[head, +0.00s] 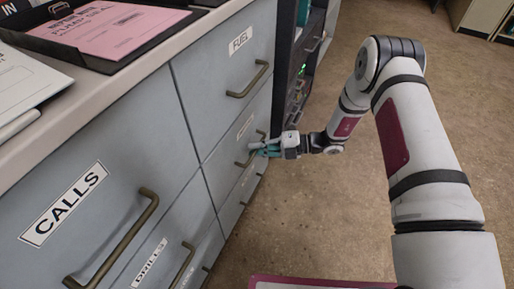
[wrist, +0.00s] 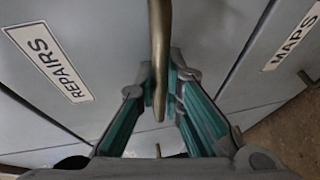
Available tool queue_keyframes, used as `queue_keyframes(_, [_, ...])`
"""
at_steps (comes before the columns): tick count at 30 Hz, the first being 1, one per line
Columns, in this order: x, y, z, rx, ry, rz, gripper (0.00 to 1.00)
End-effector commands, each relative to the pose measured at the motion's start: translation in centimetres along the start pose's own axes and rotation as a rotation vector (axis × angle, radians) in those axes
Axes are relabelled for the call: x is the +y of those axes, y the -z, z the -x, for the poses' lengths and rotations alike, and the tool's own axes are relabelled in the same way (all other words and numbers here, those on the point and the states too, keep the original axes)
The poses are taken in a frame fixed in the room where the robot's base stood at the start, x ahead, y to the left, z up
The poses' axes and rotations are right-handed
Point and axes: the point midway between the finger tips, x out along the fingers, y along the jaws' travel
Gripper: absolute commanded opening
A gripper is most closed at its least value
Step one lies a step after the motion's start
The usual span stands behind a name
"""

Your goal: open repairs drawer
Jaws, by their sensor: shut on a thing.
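The repairs drawer (wrist: 30,85) has a grey front and a white REPAIRS label (wrist: 48,62), read in the wrist view. Its brass bar handle (wrist: 159,35) runs between the fingers of my gripper (wrist: 162,75). The gripper is shut on this handle, with a teal-padded finger on each side. In the head view my gripper (head: 263,148) is at the drawer below the FUEL drawer, where the label is too small to read. The fingers partly hide the handle there. The drawer front looks flush with its neighbours.
The FUEL drawer (head: 215,75) is above, and the MAPS drawer (wrist: 275,85) borders the repairs drawer. The CALLS drawer (head: 95,165) and DRILLS drawer (head: 150,275) are nearer. A dark rack (head: 298,75) stands just beyond. The floor (head: 300,220) in front is clear. Paper trays lie on the countertop.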

Motion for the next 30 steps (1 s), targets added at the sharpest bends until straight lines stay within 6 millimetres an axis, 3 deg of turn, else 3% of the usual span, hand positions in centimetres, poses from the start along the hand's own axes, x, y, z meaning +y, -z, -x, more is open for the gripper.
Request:
queue_keyframes(5, [-0.1, 0.2, 0.6, -0.001, 0.000, -0.003, 0.00])
queue_keyframes(11, [-0.6, 1.1, 3.0, -0.004, 0.000, -0.006, 0.00])
queue_keyframes(30, [-4.1, 7.5, 18.4, -0.006, 0.000, -0.004, 0.00])
